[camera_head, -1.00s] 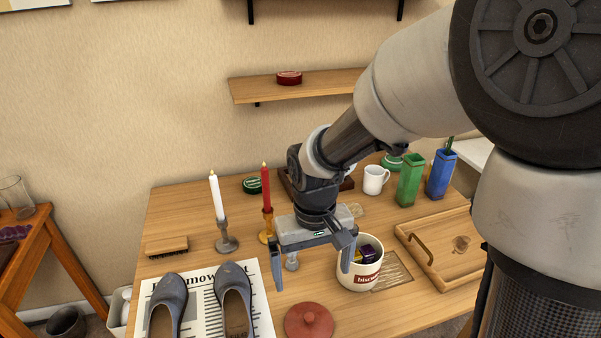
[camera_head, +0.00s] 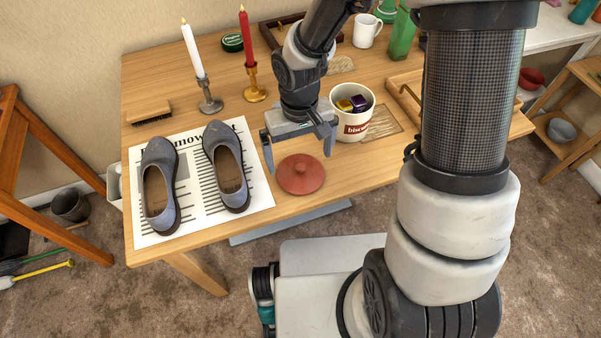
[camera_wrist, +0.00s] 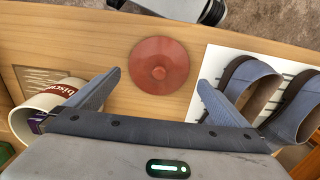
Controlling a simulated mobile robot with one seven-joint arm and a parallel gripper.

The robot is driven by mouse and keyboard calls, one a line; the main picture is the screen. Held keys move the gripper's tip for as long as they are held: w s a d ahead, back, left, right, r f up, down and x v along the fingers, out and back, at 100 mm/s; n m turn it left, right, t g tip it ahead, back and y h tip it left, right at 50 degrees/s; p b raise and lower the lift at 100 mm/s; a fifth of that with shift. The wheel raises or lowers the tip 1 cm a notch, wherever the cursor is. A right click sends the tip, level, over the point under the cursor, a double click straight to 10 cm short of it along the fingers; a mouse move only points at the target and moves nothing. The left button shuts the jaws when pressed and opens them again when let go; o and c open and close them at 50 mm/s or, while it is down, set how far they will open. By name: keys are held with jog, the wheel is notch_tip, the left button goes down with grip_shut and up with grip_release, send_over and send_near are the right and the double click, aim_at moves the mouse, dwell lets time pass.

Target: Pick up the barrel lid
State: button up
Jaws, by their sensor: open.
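The barrel lid is a round terracotta-red disc with a small knob (camera_head: 300,174). It lies flat on the wooden table (camera_head: 285,205) near its front edge, just right of the newspaper. It also shows in the wrist view (camera_wrist: 159,65), beyond and between my fingertips. My gripper (camera_head: 298,152) is open and empty, above the table just behind the lid. A white biscuit barrel (camera_head: 350,122) stands open to the right of my gripper, with small dark and yellow wrapped things inside.
Grey shoes (camera_head: 226,172) lie on a newspaper (camera_head: 190,215) left of the lid. Candlesticks with a white candle (camera_head: 192,50) and a red candle (camera_head: 246,38) stand behind my gripper. A wooden tray (camera_head: 405,90) is at the right. Bare table surrounds the lid's front.

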aim_at(301, 166)
notch_tip(301, 166, down, 5)
jog(key=shift+d+f+b, duration=0.1)
jog(key=shift+b, duration=0.65)
jog(key=c, duration=0.7)
jog(key=shift+c, duration=0.2)
